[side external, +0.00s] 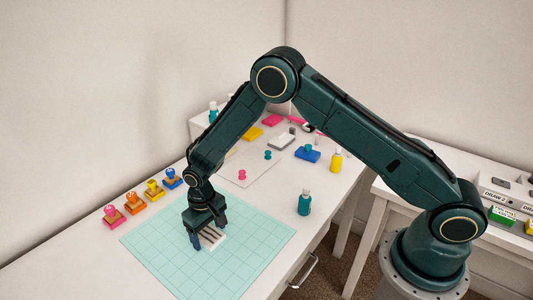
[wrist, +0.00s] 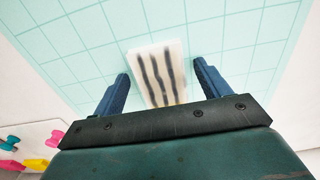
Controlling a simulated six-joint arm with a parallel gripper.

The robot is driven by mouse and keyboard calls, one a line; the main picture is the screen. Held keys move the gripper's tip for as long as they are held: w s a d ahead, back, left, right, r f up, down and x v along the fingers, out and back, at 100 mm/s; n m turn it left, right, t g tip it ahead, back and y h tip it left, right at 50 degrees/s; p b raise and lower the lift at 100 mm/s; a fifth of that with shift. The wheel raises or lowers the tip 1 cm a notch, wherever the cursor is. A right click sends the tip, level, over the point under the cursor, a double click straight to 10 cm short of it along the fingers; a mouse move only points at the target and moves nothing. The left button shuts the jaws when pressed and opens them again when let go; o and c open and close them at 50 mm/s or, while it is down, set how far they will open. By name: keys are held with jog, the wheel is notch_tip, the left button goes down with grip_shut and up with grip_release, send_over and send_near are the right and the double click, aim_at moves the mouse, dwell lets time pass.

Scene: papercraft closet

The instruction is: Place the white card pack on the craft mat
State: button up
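The white card pack (wrist: 158,76), a pale block with dark stripes along it, lies on the teal gridded craft mat (side external: 253,247). In the side view the pack (side external: 211,238) shows low between the fingers, partly covered by my gripper (side external: 207,233). In the wrist view the blue fingers of my gripper (wrist: 161,72) stand apart on either side of the pack, with a gap at each side. The near end of the pack is hidden behind the gripper body. The gripper points down, close to the mat.
Several colored stamps (side external: 134,203) stand in a row along the left edge of the desk. A teal bottle (side external: 304,204) stands right of the mat. Pads, pots and a yellow bottle (side external: 336,161) are farther back. The mat's right and front parts are clear.

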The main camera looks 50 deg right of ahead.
jog(key=shift+r, duration=0.15)
notch_tip(320, 180, up, 12)
dwell(0.7)
dwell(0.5)
notch_tip(320, 180, up, 11)
jog(key=t, duration=0.1)
send_over(209, 235)
jog(key=s+d, duration=0.4)
jog(key=s+d+r+t, duration=0.2)
jog(key=s+d+r, duration=0.3)
jog(key=s+r, duration=0.25)
jog(key=s+d+r+t, duration=0.1)
jog(key=s+d+r, duration=0.1)
jog(key=s, duration=0.7)
jog(key=s+d+r+t, duration=0.1)
jog(key=s+d+r, duration=0.1)
jog(key=s, duration=0.8)
jog(key=shift+s+d+t, duration=0.2)
jog(key=shift+d+t, duration=0.1)
jog(key=shift+d, duration=0.25)
